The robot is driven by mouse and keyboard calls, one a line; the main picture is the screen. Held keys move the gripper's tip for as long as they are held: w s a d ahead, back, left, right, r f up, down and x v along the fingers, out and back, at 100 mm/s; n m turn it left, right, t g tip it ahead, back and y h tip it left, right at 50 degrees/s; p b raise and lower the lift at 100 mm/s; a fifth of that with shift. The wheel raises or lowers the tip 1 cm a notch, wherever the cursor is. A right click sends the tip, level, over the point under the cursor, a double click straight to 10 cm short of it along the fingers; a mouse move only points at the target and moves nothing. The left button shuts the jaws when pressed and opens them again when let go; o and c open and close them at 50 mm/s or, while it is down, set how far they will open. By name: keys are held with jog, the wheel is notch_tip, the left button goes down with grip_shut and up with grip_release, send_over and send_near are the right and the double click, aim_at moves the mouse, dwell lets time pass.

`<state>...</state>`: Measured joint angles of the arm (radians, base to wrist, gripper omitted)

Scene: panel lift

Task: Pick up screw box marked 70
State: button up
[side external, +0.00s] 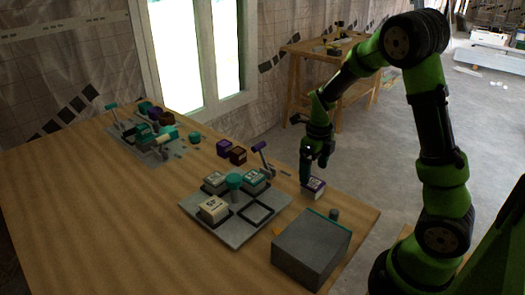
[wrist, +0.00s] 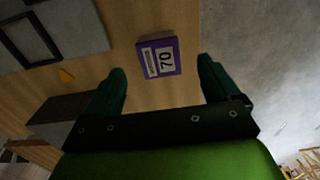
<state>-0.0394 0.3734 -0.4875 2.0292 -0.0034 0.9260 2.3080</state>
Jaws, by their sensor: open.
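The screw box marked 70 (wrist: 158,57) is purple with a white label. In the wrist view it lies near the table's edge, label facing the camera, ahead of and between my two fingers. In the side view the purple and white box (side external: 313,187) sits on the wooden table right beside my gripper's tip. My gripper (wrist: 162,85) is open and empty, its dark green fingers on either side of the box's line and apart from it. In the side view my gripper (side external: 310,175) points down, and its fingers partly overlap the box.
A grey tray (side external: 216,235) with several boxes and an empty square frame stands left of the box. A large grey block (side external: 312,249) is nearer the camera. Purple and brown boxes (side external: 231,152) lie behind the tray. The table edge (wrist: 202,30) runs close beside the box.

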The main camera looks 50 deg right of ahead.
aim_at(311, 182)
notch_tip(311, 182, down, 6)
jog(key=shift+w+r, duration=0.1)
jog(key=shift+r, duration=0.05)
dwell(0.3)
jog(key=c, duration=1.3)
jog(key=shift+o, duration=0.2)
jog(key=shift+r, duration=0.1)
